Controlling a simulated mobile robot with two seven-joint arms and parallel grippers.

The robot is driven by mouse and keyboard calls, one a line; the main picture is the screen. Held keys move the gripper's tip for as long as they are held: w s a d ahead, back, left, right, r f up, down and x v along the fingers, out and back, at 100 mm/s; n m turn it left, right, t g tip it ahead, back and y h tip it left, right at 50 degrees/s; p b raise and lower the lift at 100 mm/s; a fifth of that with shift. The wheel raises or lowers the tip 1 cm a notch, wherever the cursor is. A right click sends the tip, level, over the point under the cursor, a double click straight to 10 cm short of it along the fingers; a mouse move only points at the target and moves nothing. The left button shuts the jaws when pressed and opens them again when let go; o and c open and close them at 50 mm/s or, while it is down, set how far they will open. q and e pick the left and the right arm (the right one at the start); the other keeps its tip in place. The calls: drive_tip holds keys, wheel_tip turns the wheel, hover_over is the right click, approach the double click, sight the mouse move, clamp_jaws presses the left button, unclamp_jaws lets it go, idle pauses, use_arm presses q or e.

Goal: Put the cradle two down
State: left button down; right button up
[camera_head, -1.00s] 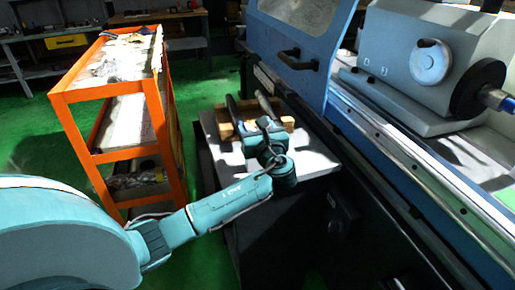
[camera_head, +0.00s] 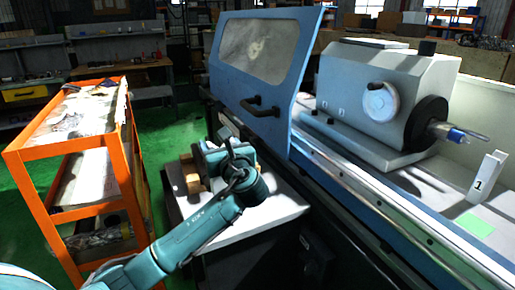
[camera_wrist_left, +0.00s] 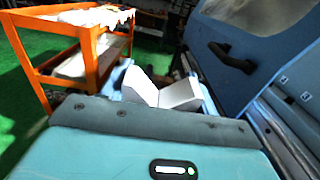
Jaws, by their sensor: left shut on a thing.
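A white V-shaped block, which I take to be cradle two (camera_wrist_left: 160,92), shows beyond my gripper housing in the left wrist view. Its two faces slope together in a V; no number is visible on it. My left gripper (camera_head: 212,156) is over the far part of the small white-topped table, shut on the cradle. In the head view the gripper and wrist mostly hide the cradle, and I cannot tell whether it touches the table. The fingertips are hidden in the wrist view. My right gripper is not in view.
A white block marked 1 (camera_head: 487,178) stands on the grinder bed at right, beside a green patch (camera_head: 475,225). Wooden blocks (camera_head: 190,172) lie on the white-topped table (camera_head: 275,208). An orange shelf cart (camera_head: 125,165) is left; the grinder's blue door (camera_head: 262,75) is behind.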

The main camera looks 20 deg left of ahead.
use_arm(q)
drive_tip(key=shift+s+d+r, duration=0.1)
drive_tip(key=shift+d, duration=0.2)
drive_tip(key=s+d+f+m+t+h+p, duration=0.1)
drive_tip(key=s+d+f+m+t+h, duration=0.2)
drive_tip(key=s+d+f+m+h, duration=0.2)
drive_tip(key=s+d+f+m+t+h+p, duration=0.1)
drive_tip(key=s+d+f+m+t+h, duration=0.2)
drive_tip(key=s+d+f+m+h, duration=0.2)
drive_tip(key=s+d+h, duration=0.3)
drive_tip(key=s+d, duration=0.3)
drive_tip(key=s, duration=0.2)
drive_tip(key=shift+s+f+h, duration=0.3)
drive_tip(key=shift+f+h, duration=0.1)
drive_tip(key=shift+a, duration=0.1)
